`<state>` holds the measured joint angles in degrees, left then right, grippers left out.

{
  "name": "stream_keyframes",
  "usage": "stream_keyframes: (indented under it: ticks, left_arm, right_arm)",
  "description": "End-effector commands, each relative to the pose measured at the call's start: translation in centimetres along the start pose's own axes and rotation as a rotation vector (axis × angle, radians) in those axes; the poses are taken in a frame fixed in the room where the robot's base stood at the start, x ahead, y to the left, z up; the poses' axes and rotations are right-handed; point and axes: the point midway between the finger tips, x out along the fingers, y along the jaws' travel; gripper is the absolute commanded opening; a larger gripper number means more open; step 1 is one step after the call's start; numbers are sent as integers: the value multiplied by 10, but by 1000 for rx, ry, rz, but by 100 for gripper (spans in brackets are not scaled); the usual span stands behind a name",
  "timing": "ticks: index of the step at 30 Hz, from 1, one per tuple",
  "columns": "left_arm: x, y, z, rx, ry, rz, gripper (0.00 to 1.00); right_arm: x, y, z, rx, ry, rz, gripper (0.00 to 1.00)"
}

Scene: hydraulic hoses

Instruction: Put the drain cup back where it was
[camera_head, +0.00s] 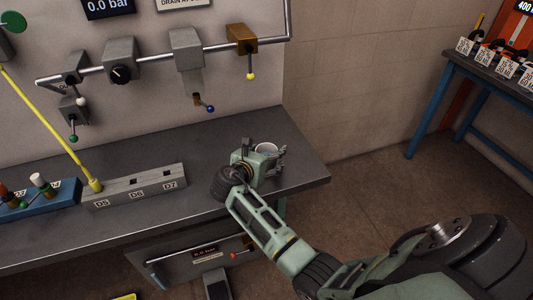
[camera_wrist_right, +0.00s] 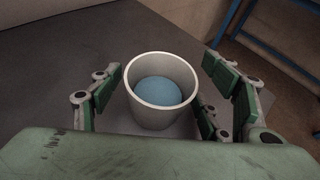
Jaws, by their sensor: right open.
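The drain cup (camera_wrist_right: 162,110) is a pale grey, round cup with blue contents. In the right wrist view it stands upright on the dark bench top between the spread fingers of my right gripper (camera_wrist_right: 165,108). Gaps show between the cup and the fingers at the sides. In the head view the cup's rim (camera_head: 267,147) shows just behind my right gripper (camera_head: 270,163), near the bench's right end; its lower part is hidden by the gripper. My left gripper is not in view.
The grey bench (camera_head: 215,150) is clear behind and left of the cup. A grey block (camera_head: 135,188) with labelled slots and a blue block (camera_head: 40,207) stand left. A pipe with valves (camera_head: 185,50) runs along the wall panel above. A blue-legged table (camera_head: 480,75) stands far right.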

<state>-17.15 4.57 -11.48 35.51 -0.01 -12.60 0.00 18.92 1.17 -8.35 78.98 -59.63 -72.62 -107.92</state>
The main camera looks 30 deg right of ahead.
Motion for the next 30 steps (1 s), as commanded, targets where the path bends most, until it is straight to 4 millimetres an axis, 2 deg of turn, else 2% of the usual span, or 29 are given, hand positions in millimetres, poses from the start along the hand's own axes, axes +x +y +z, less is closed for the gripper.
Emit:
stream_keyframes:
  ticks: [4,8,15,21,25,30]
  left_arm:
    - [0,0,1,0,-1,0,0]
    - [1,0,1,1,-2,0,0]
    - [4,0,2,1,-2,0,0]
    - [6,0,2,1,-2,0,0]
    - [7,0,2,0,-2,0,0]
    - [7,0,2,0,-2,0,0]
  right_arm:
    - [-1,0,3,1,0,0,70]
    - [-16,1,1,1,1,2,70]
    - [-68,1,0,2,2,3,70]
    - [-104,0,1,1,1,2,70]
    - [-116,0,2,2,0,0,70]
    - [-121,0,2,1,-1,0,70]
